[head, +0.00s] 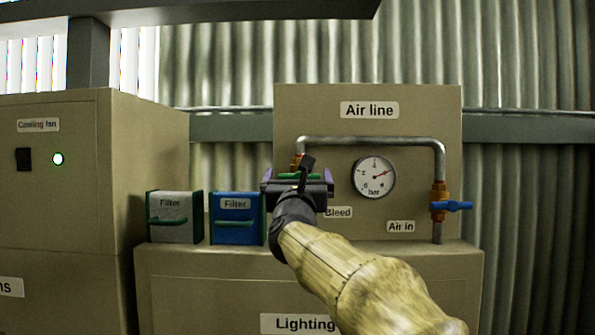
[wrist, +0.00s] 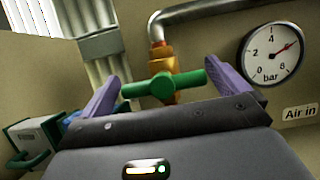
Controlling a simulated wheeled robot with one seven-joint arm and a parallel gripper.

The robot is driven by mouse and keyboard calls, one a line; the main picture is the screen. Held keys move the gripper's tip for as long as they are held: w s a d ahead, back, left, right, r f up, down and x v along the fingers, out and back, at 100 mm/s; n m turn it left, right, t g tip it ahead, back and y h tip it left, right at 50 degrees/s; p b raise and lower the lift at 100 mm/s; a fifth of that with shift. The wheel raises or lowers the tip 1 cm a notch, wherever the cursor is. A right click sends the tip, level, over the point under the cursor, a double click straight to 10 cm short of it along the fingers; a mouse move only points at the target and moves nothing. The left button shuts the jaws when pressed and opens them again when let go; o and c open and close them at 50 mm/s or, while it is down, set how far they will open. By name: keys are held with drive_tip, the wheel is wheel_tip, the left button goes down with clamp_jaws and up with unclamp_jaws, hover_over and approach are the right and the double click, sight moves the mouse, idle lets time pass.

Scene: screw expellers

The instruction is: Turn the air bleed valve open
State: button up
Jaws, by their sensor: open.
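The air bleed valve has a green bar handle (wrist: 165,88) on a brass body (wrist: 160,58), below the left end of the metal pipe. In the wrist view the handle lies roughly crosswise, slightly tilted, between the two purple fingers of my gripper (wrist: 166,90). The fingers are apart, one near each end of the handle; I cannot tell if either touches it. In the head view my gripper (head: 298,182) is in front of the valve and hides most of it. A strip of the green handle (head: 299,176) shows above the gripper body. The "Bleed" label (head: 339,212) is just right of the gripper.
A gauge (head: 374,177) is right of the valve. A blue-handled "Air in" valve (head: 452,206) is farther right. A grey filter (head: 175,217) and a blue filter (head: 236,219) stand to the left, beside the cooling fan cabinet (head: 60,200). The pipe (head: 370,141) arches above.

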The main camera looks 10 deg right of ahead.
drive_tip(key=shift+s, duration=0.2)
drive_tip(key=shift+w+d, duration=0.15)
drive_tip(key=shift+w, duration=0.05)
drive_tip(key=c, duration=0.9)
